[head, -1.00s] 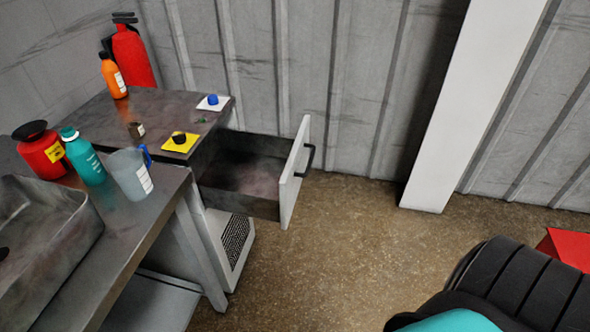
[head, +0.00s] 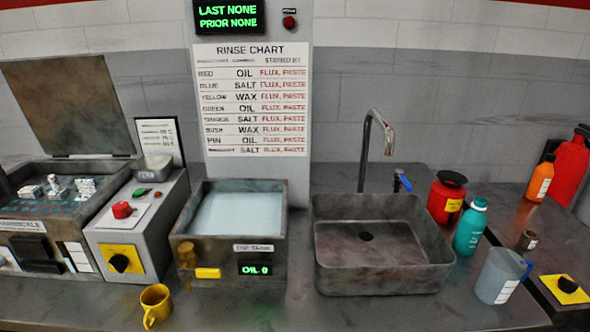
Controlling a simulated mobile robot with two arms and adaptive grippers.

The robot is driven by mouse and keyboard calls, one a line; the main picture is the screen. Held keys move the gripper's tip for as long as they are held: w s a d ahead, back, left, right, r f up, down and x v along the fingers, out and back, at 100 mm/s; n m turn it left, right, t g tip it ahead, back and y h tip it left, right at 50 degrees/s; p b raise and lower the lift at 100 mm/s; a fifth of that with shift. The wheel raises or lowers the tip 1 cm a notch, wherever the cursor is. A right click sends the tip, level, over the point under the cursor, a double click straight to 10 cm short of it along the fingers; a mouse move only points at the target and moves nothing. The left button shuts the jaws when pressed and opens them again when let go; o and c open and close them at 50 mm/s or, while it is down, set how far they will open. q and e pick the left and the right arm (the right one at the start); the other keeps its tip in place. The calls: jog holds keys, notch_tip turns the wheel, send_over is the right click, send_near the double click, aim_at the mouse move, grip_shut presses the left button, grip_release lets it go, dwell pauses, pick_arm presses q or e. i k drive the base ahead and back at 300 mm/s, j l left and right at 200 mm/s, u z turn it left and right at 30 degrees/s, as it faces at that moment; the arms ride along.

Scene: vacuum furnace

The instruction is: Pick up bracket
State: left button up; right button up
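I cannot pick out the bracket for sure in the head view. Several small pale metal pieces (head: 58,188) sit in the open-lidded unit (head: 35,228) at the left; they are too small to tell whether one is a bracket. A small grey metal dish or block (head: 154,167) rests on top of the control box (head: 140,232) beside that unit. Neither of my grippers is in view.
A liquid-filled tank (head: 182,262) reading "OIL 0" stands in the middle, with a yellow mug (head: 156,305) before it. Right of it are a sink (head: 380,280), tap (head: 388,135), red canister (head: 443,203), teal bottle (head: 470,228) and clear jug (head: 500,275). Front counter right of the mug is clear.

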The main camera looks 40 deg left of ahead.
aim_at(87, 187)
jog(key=u, duration=2.5)
